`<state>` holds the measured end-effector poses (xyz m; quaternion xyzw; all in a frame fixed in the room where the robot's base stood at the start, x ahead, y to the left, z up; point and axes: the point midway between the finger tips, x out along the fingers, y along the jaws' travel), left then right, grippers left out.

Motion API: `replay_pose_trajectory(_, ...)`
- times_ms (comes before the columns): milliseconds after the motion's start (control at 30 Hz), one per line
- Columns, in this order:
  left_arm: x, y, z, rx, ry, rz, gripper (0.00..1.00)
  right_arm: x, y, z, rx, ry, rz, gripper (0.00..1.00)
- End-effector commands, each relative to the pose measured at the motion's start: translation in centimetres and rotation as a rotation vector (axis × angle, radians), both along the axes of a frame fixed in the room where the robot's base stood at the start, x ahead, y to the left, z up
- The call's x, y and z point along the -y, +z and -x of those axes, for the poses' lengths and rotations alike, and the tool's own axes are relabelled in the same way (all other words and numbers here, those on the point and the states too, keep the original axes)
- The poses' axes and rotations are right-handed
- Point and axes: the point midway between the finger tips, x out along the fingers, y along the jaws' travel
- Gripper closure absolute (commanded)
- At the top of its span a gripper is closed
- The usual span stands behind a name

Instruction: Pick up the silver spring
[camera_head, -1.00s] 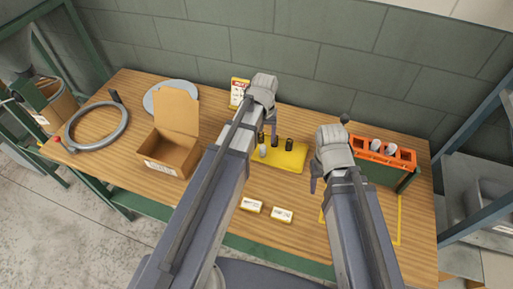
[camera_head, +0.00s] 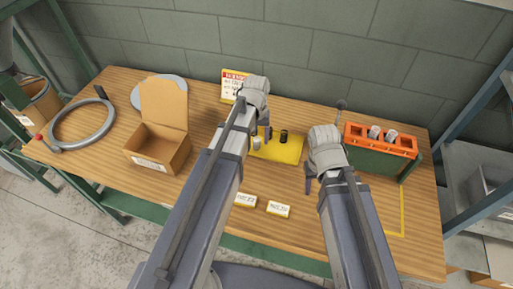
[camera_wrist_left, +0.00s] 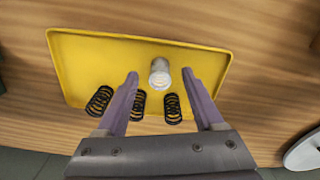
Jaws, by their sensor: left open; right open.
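The silver spring (camera_wrist_left: 160,72) stands on the yellow tray (camera_wrist_left: 90,60) in the left wrist view, seen nearly end-on. In the head view the silver spring (camera_head: 256,143) shows small beside my left gripper. My left gripper (camera_wrist_left: 160,76) is open over the tray. Its fingertips appear on either side of the spring in the picture, with gaps; their height above it is hard to tell. Three black springs (camera_wrist_left: 100,100) stand in a row on the same tray, one partly behind a finger. My right gripper (camera_head: 311,178) is open and empty, right of the tray.
An orange-topped green holder (camera_head: 378,143) with silver pieces stands at the right. An open cardboard box (camera_head: 155,153) and a grey ring (camera_head: 82,125) are at the left. A sign (camera_head: 232,85) stands behind the tray. Two small labels (camera_head: 279,209) lie in front.

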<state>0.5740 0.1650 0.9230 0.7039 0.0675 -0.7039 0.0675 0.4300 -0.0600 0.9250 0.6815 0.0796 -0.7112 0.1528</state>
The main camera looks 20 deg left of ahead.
Motion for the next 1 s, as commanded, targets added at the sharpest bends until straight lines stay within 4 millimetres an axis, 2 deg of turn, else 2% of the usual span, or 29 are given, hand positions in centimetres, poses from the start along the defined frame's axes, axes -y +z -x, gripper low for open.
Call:
replay_pose_trajectory(33, -0.01, -1.35, 0.02, 0.0, 0.0, 0.0, 0.31, 0.0, -1.35, 0.0, 0.0, 0.0, 0.0, 0.5)
replay_pose_trajectory(100, 0.0, -1.88, 0.03, 0.0, 0.0, 0.0, 0.31, 0.0, -1.87, 0.0, 0.0, 0.0, 0.0, 0.5)
replay_pose_trajectory(400, 0.01, -1.83, 0.04, 0.0, 0.0, 0.0, 0.31, -0.01, -1.83, 0.0, 0.0, 0.0, 0.0, 0.5)
replay_pose_trajectory(1000, 0.01, -1.83, 0.03, 0.0, 0.0, 0.0, 0.98, 0.0, -1.83, 0.0, 0.0, 0.0, 0.0, 0.5)
